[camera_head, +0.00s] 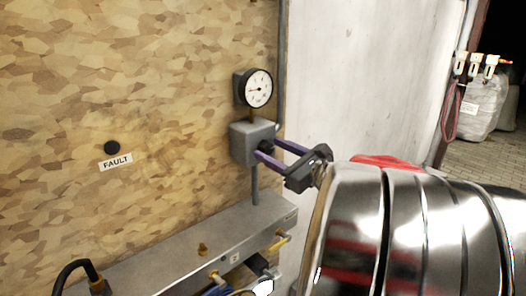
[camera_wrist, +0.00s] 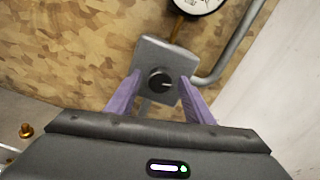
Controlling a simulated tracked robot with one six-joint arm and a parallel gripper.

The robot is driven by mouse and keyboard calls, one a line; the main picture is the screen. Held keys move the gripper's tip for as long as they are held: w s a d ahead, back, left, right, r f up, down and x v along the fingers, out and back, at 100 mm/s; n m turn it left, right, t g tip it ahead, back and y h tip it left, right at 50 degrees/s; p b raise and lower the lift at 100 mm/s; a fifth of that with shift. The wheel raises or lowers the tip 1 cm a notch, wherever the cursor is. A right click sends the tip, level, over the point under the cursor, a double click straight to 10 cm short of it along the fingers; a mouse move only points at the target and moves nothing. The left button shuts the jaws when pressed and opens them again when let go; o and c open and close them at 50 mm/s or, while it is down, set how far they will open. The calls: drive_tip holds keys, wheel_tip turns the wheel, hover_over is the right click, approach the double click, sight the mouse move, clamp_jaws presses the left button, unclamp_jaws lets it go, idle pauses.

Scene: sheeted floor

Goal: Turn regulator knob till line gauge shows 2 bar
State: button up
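The regulator is a grey box (camera_head: 242,143) on the wooden panel. In the wrist view its black round knob (camera_wrist: 161,81) faces me, with a pale mark pointing right. The line gauge (camera_head: 258,88), white with a black rim, sits just above the box; its needle is too small to read surely. Only its lower edge shows in the wrist view (camera_wrist: 200,3). My gripper (camera_head: 268,150) has purple fingers reaching to the box. In the wrist view the fingers (camera_wrist: 158,87) are apart, one on each side of the knob, with gaps to it.
A grey ledge (camera_head: 190,246) with fittings and cables runs below the box. A grey pipe (camera_wrist: 234,45) runs beside the box. A black button (camera_head: 112,148) above a FAULT label (camera_head: 116,162) is on the panel at left. A white wall stands at right.

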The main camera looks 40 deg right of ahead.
drive_tip(key=c, duration=1)
drive_tip(key=shift+n, duration=0.3)
drive_tip(key=o, duration=1)
drive_tip(key=shift+s+d+f, duration=0.1)
drive_tip(key=shift+s, duration=3.4)
drive_tip(key=shift+s+d, duration=0.1)
drive_tip(key=shift+s, duration=3.35)
